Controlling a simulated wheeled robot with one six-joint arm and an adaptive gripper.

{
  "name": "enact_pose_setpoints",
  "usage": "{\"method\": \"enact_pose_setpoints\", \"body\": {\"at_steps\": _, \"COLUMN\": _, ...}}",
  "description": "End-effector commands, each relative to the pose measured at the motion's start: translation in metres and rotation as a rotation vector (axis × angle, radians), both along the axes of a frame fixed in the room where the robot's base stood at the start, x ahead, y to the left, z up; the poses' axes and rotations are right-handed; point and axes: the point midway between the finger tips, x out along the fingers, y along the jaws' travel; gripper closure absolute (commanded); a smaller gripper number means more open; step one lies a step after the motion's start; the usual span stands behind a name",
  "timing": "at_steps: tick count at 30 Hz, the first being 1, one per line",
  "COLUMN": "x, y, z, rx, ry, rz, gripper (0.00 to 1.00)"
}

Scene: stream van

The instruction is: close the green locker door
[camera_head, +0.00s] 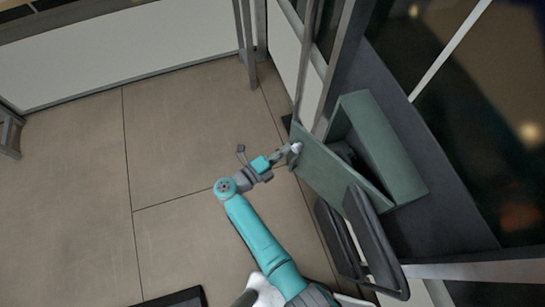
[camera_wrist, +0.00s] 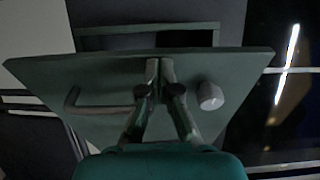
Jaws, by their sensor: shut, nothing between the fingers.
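The green locker (camera_head: 385,150) is mounted at the right in the head view. Its green door (camera_head: 335,170) stands open, with a dark gap between it and the locker body. In the wrist view the door (camera_wrist: 100,68) fills the middle, with a bar handle (camera_wrist: 100,108) at left and a pale knob (camera_wrist: 210,96) at right. The dark locker opening shows beyond its top edge. My gripper (camera_head: 286,154) is at the door's outer face. Its fingers (camera_wrist: 160,68) are shut and empty, between handle and knob. I cannot tell whether they touch the door.
A dark-framed seat or rack (camera_head: 375,240) stands just below the locker in the head view, close to my arm. Grey posts (camera_head: 325,70) rise beside the locker. The tiled floor (camera_head: 75,190) to the left is clear. A white counter front (camera_head: 110,50) lies at the back.

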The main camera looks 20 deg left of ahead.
Motion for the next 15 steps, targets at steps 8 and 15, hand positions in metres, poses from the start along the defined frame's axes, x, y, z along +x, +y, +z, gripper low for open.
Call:
{"method": "enact_pose_setpoints", "body": {"at_steps": 8, "x": 0.027, "y": -0.019, "z": 0.000, "rx": 0.000, "ry": 0.000, "rz": -0.001, "gripper": 1.00}}
{"method": "enact_pose_setpoints", "body": {"at_steps": 15, "x": 0.031, "y": -0.023, "z": 0.000, "rx": 0.000, "ry": 0.000, "rz": 0.001, "gripper": 1.00}}
